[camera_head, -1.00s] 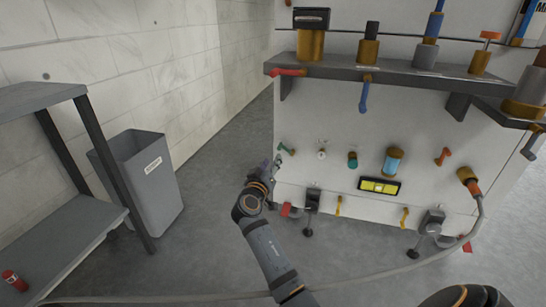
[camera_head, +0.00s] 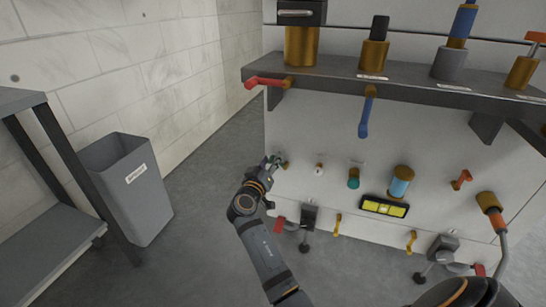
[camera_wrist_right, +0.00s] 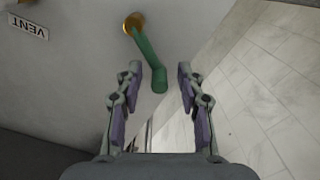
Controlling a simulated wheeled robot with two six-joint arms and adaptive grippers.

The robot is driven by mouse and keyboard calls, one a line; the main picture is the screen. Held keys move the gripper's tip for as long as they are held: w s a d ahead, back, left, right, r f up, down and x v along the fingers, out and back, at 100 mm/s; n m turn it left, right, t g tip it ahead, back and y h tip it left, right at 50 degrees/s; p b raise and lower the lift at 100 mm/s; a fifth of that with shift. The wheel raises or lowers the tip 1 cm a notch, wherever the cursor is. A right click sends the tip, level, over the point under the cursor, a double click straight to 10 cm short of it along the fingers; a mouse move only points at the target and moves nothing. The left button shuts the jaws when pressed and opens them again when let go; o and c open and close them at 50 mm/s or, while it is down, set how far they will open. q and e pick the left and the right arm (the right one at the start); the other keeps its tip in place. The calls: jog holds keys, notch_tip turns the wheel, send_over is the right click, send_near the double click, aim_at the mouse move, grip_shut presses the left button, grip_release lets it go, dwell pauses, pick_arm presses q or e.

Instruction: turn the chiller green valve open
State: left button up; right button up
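The green valve handle (camera_wrist_right: 148,62) hangs from a brass base (camera_wrist_right: 133,22) on the pale panel in the right wrist view. Its free end is bent and lies between my two fingertips. My right gripper (camera_wrist_right: 158,73) is open, with a finger on each side of the handle's end and gaps showing on both sides. In the head view my right gripper (camera_head: 273,162) is at the panel's left edge and largely covers the green handle. I cannot tell whether it touches the handle. My left gripper is not in view.
A dark shelf (camera_head: 400,87) with a red handle (camera_head: 265,82) and a blue handle (camera_head: 365,115) juts out above. A teal knob (camera_head: 353,179) and a yellow display (camera_head: 384,207) are to the right. A grey bin (camera_head: 130,190) stands at left.

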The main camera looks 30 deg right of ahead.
grip_shut()
jog(key=shift+f, duration=0.1)
dwell(0.3)
jog(key=shift+a+n, duration=0.1)
jog(key=shift+n, duration=0.3)
jog(key=f+n, duration=0.1)
jog(key=n, duration=0.1)
jog(key=f+n+p, duration=0.1)
jog(key=n, duration=0.1)
jog(key=f+n, duration=0.1)
jog(key=n, duration=0.1)
jog(key=shift+w+a+f+p, duration=0.15)
jog(key=shift+w+a+p, duration=0.15)
jog(key=shift+f+n, duration=0.1)
jog(key=shift+n, duration=0.2)
